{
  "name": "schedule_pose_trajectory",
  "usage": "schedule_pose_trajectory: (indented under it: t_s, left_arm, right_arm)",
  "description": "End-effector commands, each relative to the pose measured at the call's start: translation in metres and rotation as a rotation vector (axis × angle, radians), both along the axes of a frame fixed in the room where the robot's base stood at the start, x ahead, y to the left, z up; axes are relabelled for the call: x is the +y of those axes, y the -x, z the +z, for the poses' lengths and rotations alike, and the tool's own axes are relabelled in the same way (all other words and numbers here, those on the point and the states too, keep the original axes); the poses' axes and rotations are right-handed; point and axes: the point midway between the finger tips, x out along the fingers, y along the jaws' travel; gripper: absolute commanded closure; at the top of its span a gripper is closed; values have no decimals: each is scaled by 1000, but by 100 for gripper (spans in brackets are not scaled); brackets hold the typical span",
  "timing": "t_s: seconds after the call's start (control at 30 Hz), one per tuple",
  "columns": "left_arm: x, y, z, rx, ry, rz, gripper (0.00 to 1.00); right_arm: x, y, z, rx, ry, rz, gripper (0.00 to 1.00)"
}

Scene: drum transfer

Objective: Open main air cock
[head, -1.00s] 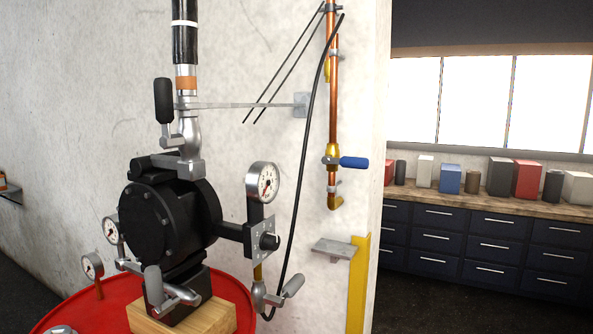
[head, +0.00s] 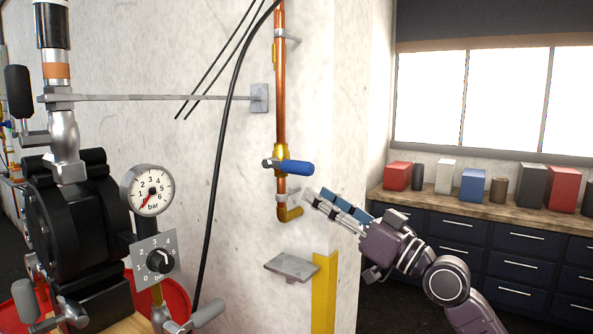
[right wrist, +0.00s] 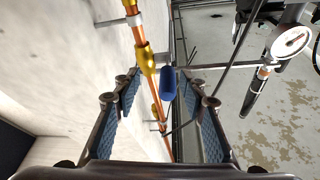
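The main air cock is a brass valve (head: 281,154) on a vertical copper pipe (head: 280,80) on the wall. Its blue handle (head: 295,167) sticks out to the right, crosswise to the pipe. My right gripper (head: 318,197) is open and empty, just below and right of the handle, pointing up-left. In the right wrist view the blue handle (right wrist: 168,83) shows ahead in the gap between the two fingers, with the brass body (right wrist: 146,60) left of it. I cannot see contact with the handle. My left gripper is not in view.
A black pump with a round gauge (head: 149,190) and a regulator dial (head: 157,261) stands on a red drum at left. A black hose (head: 215,165) hangs left of the pipe. A small grey shelf (head: 291,266) and yellow post (head: 324,292) are below the cock. A workbench is behind.

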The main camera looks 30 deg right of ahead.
Motion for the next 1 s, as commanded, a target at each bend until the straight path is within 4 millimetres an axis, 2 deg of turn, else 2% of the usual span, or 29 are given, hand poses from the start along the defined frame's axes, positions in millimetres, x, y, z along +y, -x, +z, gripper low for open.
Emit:
schedule_pose_trajectory:
  t_s: [0.03, 0.17, 0.4, 0.7, 1.0]
  left_arm:
    - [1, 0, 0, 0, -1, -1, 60]
    - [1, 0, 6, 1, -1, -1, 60]
    - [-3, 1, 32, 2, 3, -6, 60]
    - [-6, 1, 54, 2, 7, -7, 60]
    - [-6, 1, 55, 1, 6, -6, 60]
  right_arm:
    - [3, 6, 14, -25, 1, 12, 61]
    - [8, 8, 33, -51, -4, 25, 61]
    - [16, -20, 48, -51, -7, 25, 61]
    - [26, -52, 57, -50, -7, 25, 61]
    - [29, -57, 55, -50, -4, 24, 61]
